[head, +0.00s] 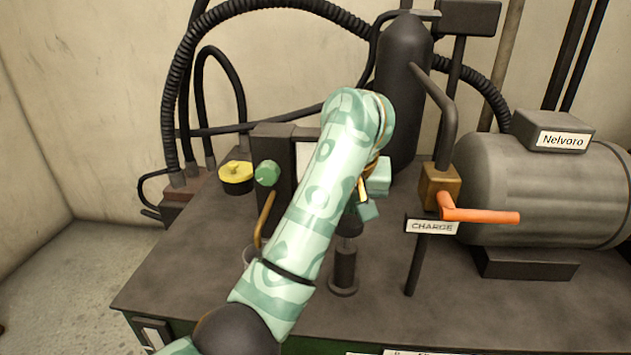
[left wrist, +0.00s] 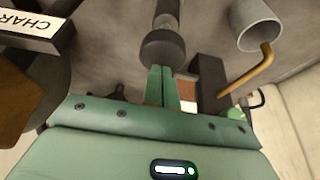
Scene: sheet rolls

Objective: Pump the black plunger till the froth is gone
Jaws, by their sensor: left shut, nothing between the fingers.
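The black plunger (head: 349,226) stands upright over a short dark cylinder (head: 344,268) on the bench top, partly hidden behind my left arm. Its round knob also shows in the left wrist view (left wrist: 163,48). My left gripper (head: 368,211) is above the knob, pointing down, its fingers shut with nothing between them. In the left wrist view the shut fingertips (left wrist: 163,68) meet the knob's edge; I cannot tell whether they press on it. A grey cup (left wrist: 258,27) sits under a brass spout (left wrist: 247,75); froth cannot be made out. My right gripper is not in view.
An orange-handled valve (head: 480,215) and a CHARGE sign (head: 431,226) stand right of the plunger. A large grey tank (head: 540,190) is further right, a dark bottle (head: 402,90) behind. A green knob (head: 267,173) and yellow cap (head: 236,176) are left of my arm.

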